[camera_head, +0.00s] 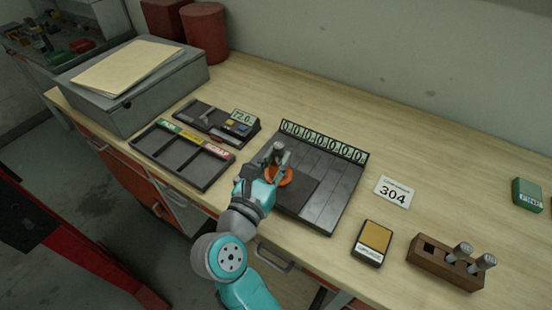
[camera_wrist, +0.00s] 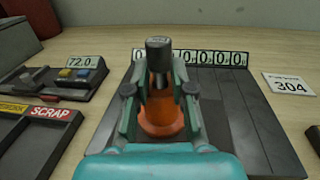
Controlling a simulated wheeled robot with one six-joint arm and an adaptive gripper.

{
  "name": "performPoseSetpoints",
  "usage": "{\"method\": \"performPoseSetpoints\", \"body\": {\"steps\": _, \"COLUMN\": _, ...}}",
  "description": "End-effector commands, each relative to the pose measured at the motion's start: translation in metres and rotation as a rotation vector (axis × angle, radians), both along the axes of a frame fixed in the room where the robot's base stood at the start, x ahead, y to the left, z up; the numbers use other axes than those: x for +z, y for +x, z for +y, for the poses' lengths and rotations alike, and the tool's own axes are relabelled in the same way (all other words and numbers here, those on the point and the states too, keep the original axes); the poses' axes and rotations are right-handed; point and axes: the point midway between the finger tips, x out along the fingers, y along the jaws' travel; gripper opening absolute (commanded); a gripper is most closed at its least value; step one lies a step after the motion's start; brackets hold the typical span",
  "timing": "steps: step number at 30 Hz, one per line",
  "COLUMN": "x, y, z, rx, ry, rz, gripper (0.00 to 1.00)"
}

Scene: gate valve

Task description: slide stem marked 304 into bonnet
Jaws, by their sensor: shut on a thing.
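My gripper (camera_head: 279,156) is over the dark tray (camera_head: 336,196); its fingertips also show in the wrist view (camera_wrist: 160,78). It is shut on a grey metal stem (camera_wrist: 159,52), which stands about upright with its wide dark head above the fingers. Any marking on the stem is too small to read. The orange bonnet (camera_head: 284,179) sits on the tray directly below; it shows between the fingers in the wrist view (camera_wrist: 161,119). The fingers hide the stem's lower end, so I cannot tell whether it is inside the bonnet. A white card (camera_head: 392,192) reads 304.
A wooden rack (camera_head: 437,266) at the front right holds two more stems (camera_head: 463,251) and has an empty hole. A yellow-topped box (camera_head: 372,242) lies left of it. A sorting tray (camera_head: 180,155) and a 72.0 display device (camera_head: 217,122) stand left. The bench behind the dark tray is clear.

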Motion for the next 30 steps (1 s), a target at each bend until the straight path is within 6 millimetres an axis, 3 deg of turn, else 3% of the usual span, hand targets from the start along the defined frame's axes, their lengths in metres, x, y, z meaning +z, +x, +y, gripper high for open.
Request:
{"method": "performPoseSetpoints", "body": {"steps": 1, "x": -0.002, "y": 0.000, "z": 0.000, "rx": 0.000, "ry": 0.000, "rz": 0.004, "gripper": 0.00}}
{"method": "performPoseSetpoints", "body": {"steps": 2, "x": -0.002, "y": 0.000, "z": 0.000, "rx": 0.000, "ry": 0.000, "rz": 0.004, "gripper": 0.26}}
{"method": "performPoseSetpoints", "body": {"steps": 3, "x": -0.002, "y": 0.000, "z": 0.000, "rx": 0.000, "ry": 0.000, "rz": 0.004, "gripper": 0.36}}
{"method": "performPoseSetpoints", "body": {"steps": 5, "x": -0.002, "y": 0.000, "z": 0.000, "rx": 0.000, "ry": 0.000, "rz": 0.004, "gripper": 0.51}}
{"method": "performPoseSetpoints", "body": {"steps": 6, "x": -0.002, "y": 0.000, "z": 0.000, "rx": 0.000, "ry": 0.000, "rz": 0.004, "gripper": 0.53}}
{"method": "performPoseSetpoints", "body": {"steps": 20, "x": -0.001, "y": -0.006, "z": 0.004, "rx": 0.002, "ry": -0.001, "rz": 0.003, "gripper": 0.53}}
{"method": "performPoseSetpoints", "body": {"steps": 30, "x": -0.001, "y": -0.057, "z": 0.030, "rx": 0.006, "ry": 0.000, "rz": 0.002, "gripper": 0.53}}
